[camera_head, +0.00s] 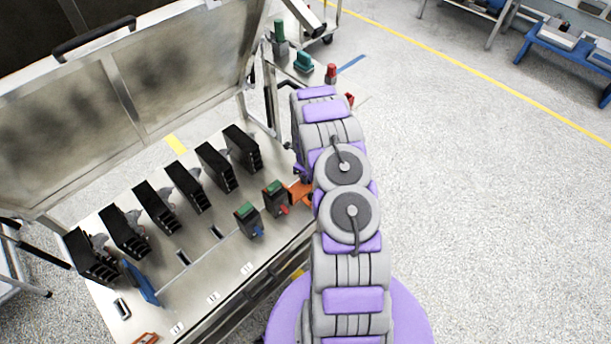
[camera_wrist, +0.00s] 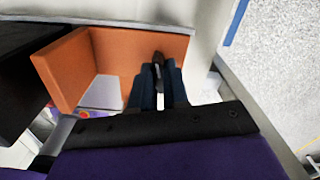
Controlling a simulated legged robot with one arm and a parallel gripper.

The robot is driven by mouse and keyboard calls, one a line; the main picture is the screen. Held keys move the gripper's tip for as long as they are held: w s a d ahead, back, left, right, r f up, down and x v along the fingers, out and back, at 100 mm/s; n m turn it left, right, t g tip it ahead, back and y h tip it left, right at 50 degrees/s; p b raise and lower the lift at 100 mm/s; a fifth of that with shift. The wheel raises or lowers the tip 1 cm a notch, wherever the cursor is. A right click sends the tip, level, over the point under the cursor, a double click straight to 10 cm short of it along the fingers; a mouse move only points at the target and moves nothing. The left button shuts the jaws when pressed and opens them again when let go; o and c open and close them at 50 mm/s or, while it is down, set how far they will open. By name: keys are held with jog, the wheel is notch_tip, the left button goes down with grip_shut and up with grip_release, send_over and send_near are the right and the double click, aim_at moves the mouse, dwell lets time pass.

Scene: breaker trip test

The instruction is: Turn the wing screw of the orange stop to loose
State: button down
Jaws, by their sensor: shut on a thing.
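The orange stop (camera_head: 299,192) is at the right end of the panel in the head view, partly hidden behind my arm. In the wrist view the orange stop (camera_wrist: 125,52) fills the upper left as an angled plate. Its dark wing screw (camera_wrist: 158,62) stands against the plate's right part. My gripper (camera_wrist: 157,88) is shut on the wing screw, with one dark blue finger on each side of it. The screw's lower part is hidden between the fingers. In the head view my gripper is mostly hidden by my arm.
Two small green-topped devices (camera_head: 248,221) sit left of the stop. Several black breakers (camera_head: 188,187) stand in a row behind them. A raised metal lid (camera_head: 130,90) rises at the back. A side shelf holds a red-topped piece (camera_head: 331,73).

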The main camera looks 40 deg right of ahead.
jog(key=n+p, duration=0.2)
jog(key=n, duration=0.1)
jog(key=shift+r+n, duration=0.15)
jog(key=shift+n, duration=0.25)
jog(key=n+p, duration=0.3)
jog(key=n, duration=0.1)
jog(key=shift+n, duration=0.3)
jog(key=n+p, duration=0.1)
jog(key=n, duration=0.2)
jog(key=shift+d+n, duration=0.1)
jog(key=shift+n, duration=0.2)
jog(key=n+p, duration=0.1)
jog(key=n, duration=0.3)
jog(key=shift+n, duration=0.3)
jog(key=n, duration=0.4)
jog(key=n+b, duration=0.1)
jog(key=n, duration=0.3)
jog(key=shift+w, duration=0.1)
jog(key=n+b, duration=0.1)
jog(key=n, duration=0.3)
jog(key=shift+n+b, duration=0.4)
jog(key=shift+n, duration=1.5)
